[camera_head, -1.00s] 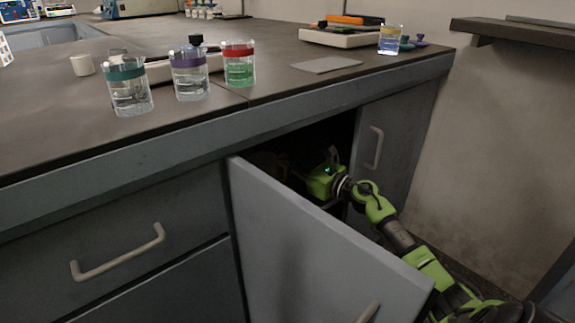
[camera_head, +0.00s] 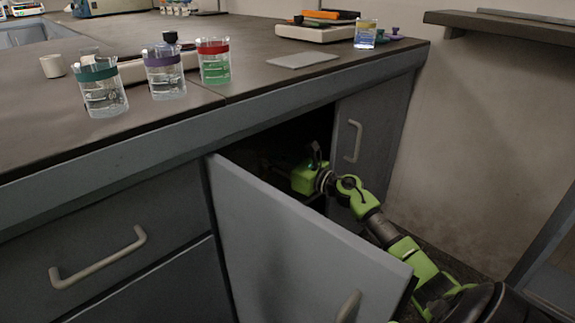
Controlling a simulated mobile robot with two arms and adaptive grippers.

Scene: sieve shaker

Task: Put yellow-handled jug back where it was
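No jug with a yellow handle can be made out; the inside of the open cabinet is too dark to tell what it holds. My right gripper (camera_head: 296,170) is inside the cabinet opening, behind the open cabinet door (camera_head: 305,235). Its green body shows, but its fingers are lost in the dark, so I cannot see whether it holds anything. A clear beaker with a yellow band (camera_head: 366,38) stands at the far right of the worktop. My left gripper is out of view.
Beakers with teal (camera_head: 102,90), purple (camera_head: 164,75) and red (camera_head: 214,65) bands stand on the worktop (camera_head: 90,145). A grey plate (camera_head: 302,60) lies behind the front edge. A closed door with a handle (camera_head: 354,140) is right of the opening. A shelf (camera_head: 500,30) is on the right wall.

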